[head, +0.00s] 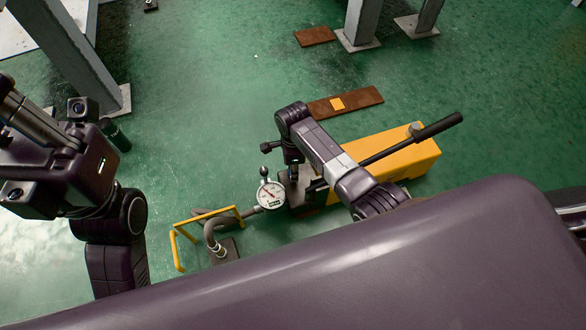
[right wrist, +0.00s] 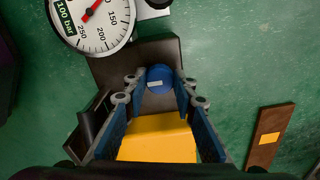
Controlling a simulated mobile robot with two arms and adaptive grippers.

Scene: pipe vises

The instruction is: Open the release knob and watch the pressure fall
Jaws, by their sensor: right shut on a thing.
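The release knob (right wrist: 160,78) is blue with a pale mark and sits between the fingertips of my right gripper (right wrist: 157,82) in the right wrist view. The blue-padded fingers are shut on it from both sides. In the head view my right arm reaches over the pump, and its gripper (head: 292,172) is partly hidden. The pressure gauge (head: 271,195) is round and white with a red needle. In the right wrist view the gauge (right wrist: 93,22) is cut off at the top. My left gripper (head: 30,118) is at the left edge, partly cut off.
The yellow pump body (head: 400,160) and its black lever (head: 437,127) lie right of the gauge. Rusty plates (head: 362,98) and grey posts (head: 362,22) are farther back. Green floor is clear between.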

